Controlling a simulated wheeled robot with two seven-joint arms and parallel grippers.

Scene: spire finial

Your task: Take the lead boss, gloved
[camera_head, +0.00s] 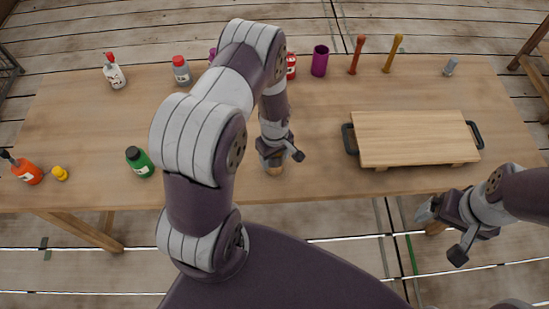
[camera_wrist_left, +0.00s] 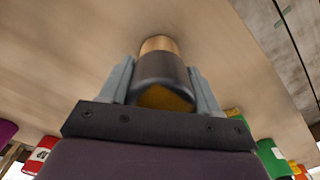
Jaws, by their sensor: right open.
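My left gripper (camera_head: 272,165) is low over the middle of the table, near its front edge. In the left wrist view its two fingers (camera_wrist_left: 161,88) stand on both sides of a dark-banded cylinder (camera_wrist_left: 163,72) with a tan far end and a golden near end. The fingers appear to press its sides. In the head view only a tan part of this cylinder (camera_head: 275,170) shows below the gripper. A small grey-blue piece (camera_head: 450,66) stands at the back right; I cannot tell which is the lead boss. My right gripper (camera_head: 428,210) is open and empty off the table's front right edge.
A wooden board with dark handles (camera_head: 415,135) lies on the right of the table (camera_head: 80,120). A purple cup (camera_head: 320,60), red peg (camera_head: 357,54) and tan peg (camera_head: 393,52) stand at the back.

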